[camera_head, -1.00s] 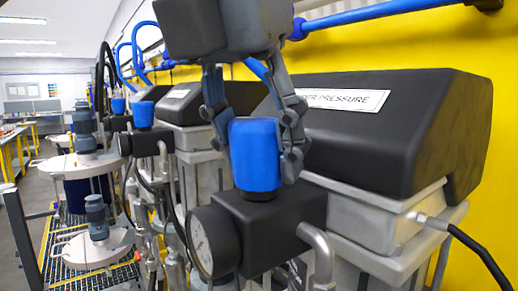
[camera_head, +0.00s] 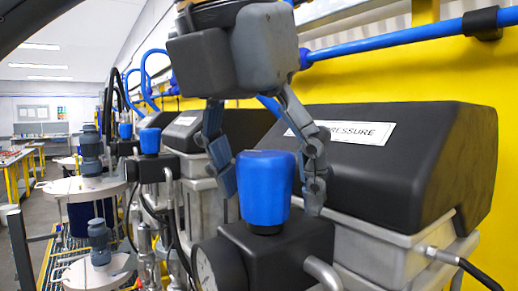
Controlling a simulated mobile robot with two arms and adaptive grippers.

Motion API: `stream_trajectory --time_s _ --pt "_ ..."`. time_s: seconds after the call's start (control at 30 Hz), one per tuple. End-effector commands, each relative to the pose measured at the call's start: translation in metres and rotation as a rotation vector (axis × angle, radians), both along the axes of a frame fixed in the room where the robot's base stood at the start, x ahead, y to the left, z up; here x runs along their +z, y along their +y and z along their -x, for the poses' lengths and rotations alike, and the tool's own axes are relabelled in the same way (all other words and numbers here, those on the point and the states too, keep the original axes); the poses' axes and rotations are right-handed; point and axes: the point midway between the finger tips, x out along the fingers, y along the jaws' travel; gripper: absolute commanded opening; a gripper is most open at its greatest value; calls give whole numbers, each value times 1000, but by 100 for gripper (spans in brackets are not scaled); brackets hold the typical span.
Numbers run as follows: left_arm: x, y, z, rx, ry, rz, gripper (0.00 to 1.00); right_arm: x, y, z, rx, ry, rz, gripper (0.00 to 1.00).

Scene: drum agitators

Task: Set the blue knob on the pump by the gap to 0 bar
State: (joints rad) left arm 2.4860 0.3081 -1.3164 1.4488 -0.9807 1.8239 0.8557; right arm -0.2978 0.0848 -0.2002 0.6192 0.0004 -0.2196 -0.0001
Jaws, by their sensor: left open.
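The near blue knob (camera_head: 266,188) stands upright on a black regulator block (camera_head: 285,247), with a round pressure gauge (camera_head: 206,270) on its left side, partly cut off by the bottom edge. My left gripper (camera_head: 270,188) points down from above, open, with one finger on each side of the knob. The left finger shows a gap to the knob; the right finger is close beside it, and I cannot tell whether it touches. The gauge's reading is too small to make out. My right gripper is not in view.
A black sloped pump cover (camera_head: 400,165) with a white label stands right behind the knob. Farther back are another blue knob (camera_head: 150,141) and drum agitators (camera_head: 95,190). A blue pipe (camera_head: 400,37) runs along the yellow wall. A black hose (camera_head: 480,272) leaves at lower right.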

Motion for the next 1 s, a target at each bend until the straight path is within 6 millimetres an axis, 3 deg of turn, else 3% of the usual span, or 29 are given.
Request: stream_trajectory --time_s 0.27,0.67,1.0 --pt "14 2 5 0 -2 1 71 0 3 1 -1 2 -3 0" --pt "93 19 34 5 -6 4 71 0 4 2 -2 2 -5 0" --pt "110 23 40 1 -1 0 71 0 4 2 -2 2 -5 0"
